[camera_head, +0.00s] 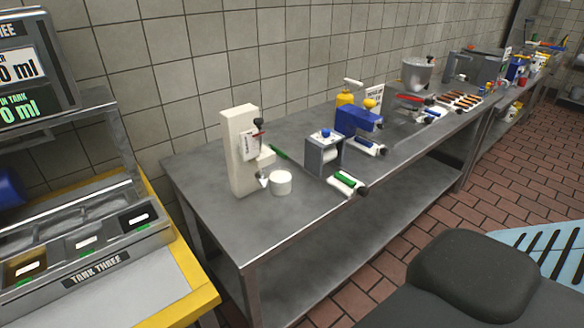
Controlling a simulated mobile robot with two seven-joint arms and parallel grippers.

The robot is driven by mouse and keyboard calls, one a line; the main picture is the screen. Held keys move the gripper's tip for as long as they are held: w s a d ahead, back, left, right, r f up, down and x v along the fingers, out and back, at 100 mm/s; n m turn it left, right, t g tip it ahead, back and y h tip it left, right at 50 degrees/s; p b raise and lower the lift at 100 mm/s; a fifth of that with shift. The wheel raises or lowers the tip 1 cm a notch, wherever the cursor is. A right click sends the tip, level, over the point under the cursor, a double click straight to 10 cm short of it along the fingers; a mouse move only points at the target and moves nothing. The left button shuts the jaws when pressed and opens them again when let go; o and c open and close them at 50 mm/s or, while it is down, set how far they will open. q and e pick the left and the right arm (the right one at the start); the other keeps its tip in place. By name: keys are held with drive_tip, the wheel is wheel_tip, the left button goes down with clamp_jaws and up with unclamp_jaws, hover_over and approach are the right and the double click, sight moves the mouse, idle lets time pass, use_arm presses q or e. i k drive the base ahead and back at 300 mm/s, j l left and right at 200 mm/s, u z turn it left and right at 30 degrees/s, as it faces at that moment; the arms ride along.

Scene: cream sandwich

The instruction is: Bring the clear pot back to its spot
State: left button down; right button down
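I cannot make out a pot that is plainly clear. A small whitish, round pot (281,183) stands upright on the metal table, just right of the foot of a tall cream-coloured dispenser (242,150). Whether it is see-through cannot be told at this size. A grey metal pot-like vessel (417,74) stands far back on the same table. Neither of my grippers shows in this view.
The long metal table (215,205) runs along the tiled wall, its near left end bare. A grey box device (324,154), a green-marked tool (346,184) and a blue device (358,119) stand farther along. A yellow-edged unit labelled TANK THREE (95,268) is at left.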

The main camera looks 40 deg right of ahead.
sight(280, 180)
drive_tip(key=l+u, duration=0.1)
drive_tip(key=l, duration=0.6)
drive_tip(key=i+l+u, duration=0.1)
drive_tip(key=l, duration=0.55)
drive_tip(key=l+u, duration=0.1)
drive_tip(key=l, duration=0.6)
drive_tip(key=l+u, duration=0.15)
drive_tip(key=l, duration=0.55)
drive_tip(key=k+l+u, duration=0.1)
drive_tip(key=l, duration=0.55)
drive_tip(key=l+u, duration=0.1)
drive_tip(key=l, duration=0.6)
drive_tip(key=k+l+u, duration=0.1)
drive_tip(key=l, duration=0.55)
drive_tip(key=k+l+u, duration=0.1)
drive_tip(key=l, duration=0.55)
drive_tip(key=k+l, duration=0.05)
drive_tip(key=k, duration=0.05)
